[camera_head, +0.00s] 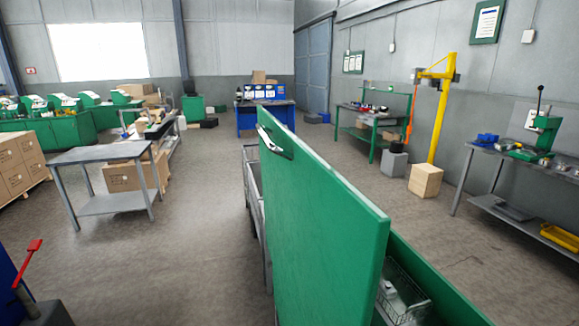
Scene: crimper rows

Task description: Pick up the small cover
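I cannot make out a small cover for certain in the head view. A large upright green panel (325,220) with a pale handle in a dark recess near its far top corner fills the middle foreground. To its right is a green-walled bin or cart (432,278), with a wire basket (402,296) holding pale items partly hidden behind the panel. Neither of my grippers is in view.
A grey metal table (98,156) stands at left, with open floor between it and the panel. A green-framed bench (375,118), a wooden block (425,181), a yellow post (438,115) and a grey workbench (510,172) line the right side. A red-handled lever (33,248) is at lower left.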

